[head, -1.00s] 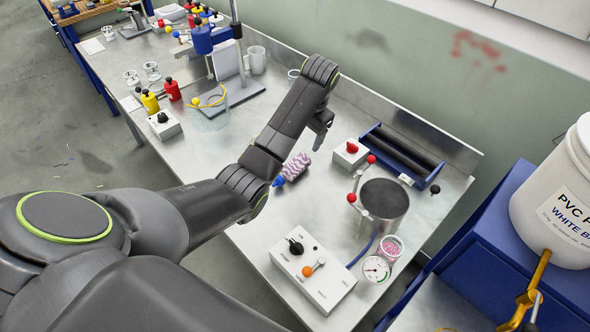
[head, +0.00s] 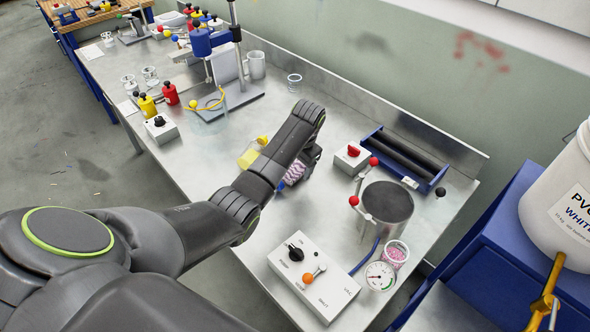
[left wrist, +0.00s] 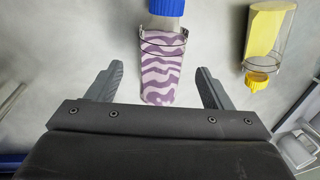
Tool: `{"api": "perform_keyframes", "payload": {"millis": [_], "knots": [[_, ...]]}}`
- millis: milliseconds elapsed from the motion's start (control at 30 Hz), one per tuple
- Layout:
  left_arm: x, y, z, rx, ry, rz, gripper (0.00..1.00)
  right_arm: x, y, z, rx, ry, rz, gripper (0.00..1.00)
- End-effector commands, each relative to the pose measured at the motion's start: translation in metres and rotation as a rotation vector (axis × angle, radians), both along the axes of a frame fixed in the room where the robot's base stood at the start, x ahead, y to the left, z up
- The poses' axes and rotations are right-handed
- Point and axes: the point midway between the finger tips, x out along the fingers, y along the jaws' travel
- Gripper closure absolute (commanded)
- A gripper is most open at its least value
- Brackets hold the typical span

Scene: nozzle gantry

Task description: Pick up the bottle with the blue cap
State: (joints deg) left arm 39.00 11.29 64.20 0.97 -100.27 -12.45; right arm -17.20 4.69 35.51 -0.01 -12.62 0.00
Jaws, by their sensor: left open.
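The bottle with the blue cap (head: 281,185) has a purple and white wavy pattern and lies on its side on the metal bench. In the head view my left arm and gripper (head: 311,160) partly cover it. In the left wrist view its patterned body (left wrist: 162,62) lies between the two spread fingers of my left gripper (left wrist: 157,72), and its blue cap (left wrist: 166,7) is cut by the top edge. The fingers stand apart on either side, with a gap to the bottle visible on both sides. My right gripper is not in view.
A clear and yellow bottle (left wrist: 275,32) with a yellow cap lies close by, right of the fingers in the wrist view.

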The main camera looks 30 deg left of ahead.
Motion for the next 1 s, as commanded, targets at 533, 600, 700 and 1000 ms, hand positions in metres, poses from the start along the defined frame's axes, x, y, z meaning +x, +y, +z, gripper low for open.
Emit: {"api": "perform_keyframes", "payload": {"millis": [533,600,700,1000], "knots": [[0.0,0.007,-0.033,0.0,-0.001,0.0,0.26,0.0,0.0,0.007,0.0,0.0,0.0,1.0],[0.0,0.007,-0.033,0.0,-0.001,0.0,0.36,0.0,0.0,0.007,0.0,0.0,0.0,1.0],[0.0,0.008,-0.033,0.0,-0.001,0.0,0.49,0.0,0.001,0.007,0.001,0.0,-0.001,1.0],[0.001,0.007,-0.032,0.001,-0.001,0.0,0.8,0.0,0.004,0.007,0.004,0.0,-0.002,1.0]]}}
